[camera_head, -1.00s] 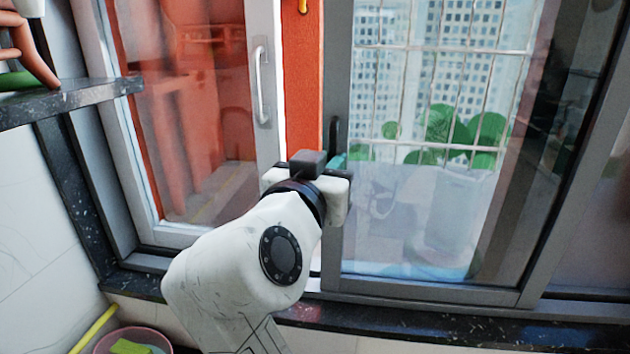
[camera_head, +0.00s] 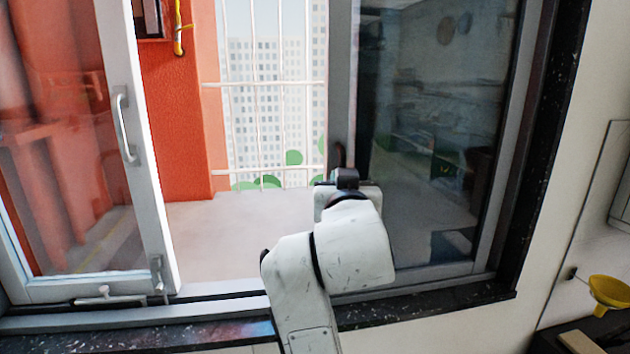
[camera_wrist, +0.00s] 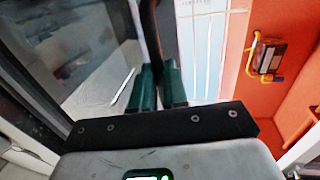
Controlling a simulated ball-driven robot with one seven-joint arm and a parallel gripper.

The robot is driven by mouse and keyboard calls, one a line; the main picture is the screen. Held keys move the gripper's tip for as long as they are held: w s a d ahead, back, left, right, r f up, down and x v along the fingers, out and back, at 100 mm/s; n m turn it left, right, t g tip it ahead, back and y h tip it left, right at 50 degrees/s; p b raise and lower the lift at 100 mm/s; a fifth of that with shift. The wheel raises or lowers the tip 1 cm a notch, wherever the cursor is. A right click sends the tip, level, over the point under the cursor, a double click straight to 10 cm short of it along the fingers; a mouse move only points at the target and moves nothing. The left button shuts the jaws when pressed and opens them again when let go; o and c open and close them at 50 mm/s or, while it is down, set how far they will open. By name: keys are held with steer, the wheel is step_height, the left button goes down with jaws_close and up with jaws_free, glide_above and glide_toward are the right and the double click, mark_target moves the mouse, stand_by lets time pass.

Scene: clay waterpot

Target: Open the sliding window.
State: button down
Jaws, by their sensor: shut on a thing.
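The grey-framed sliding window pane (camera_head: 430,150) stands at the right of the opening, its dark glass showing reflections. Its left upright carries a dark handle (camera_head: 338,155). My gripper (camera_head: 343,178) is at this handle, seen from behind, so its fingertips are mostly hidden in the head view. In the wrist view, the green fingers of my gripper (camera_wrist: 159,88) are closed around the dark handle (camera_wrist: 149,40). A wide open gap lies left of the pane, with bars and buildings beyond.
A white-framed pane (camera_head: 130,125) with a white handle stands at the left. The dark speckled sill (camera_head: 420,305) runs below. A yellow funnel (camera_head: 608,290) is at the lower right. An orange wall (camera_head: 175,120) is outside.

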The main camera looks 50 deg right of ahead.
steer(key=shift+s+d, duration=0.3)
steer(key=shift+d, duration=0.1)
steer(key=c, duration=1.1)
jaws_free()
steer(key=shift+c, duration=0.2)
steer(key=shift+a, duration=0.1)
steer(key=b+v, duration=0.2)
steer(key=v, duration=0.8)
steer(key=shift+s+a, duration=0.2)
steer(key=shift+a, duration=0.1)
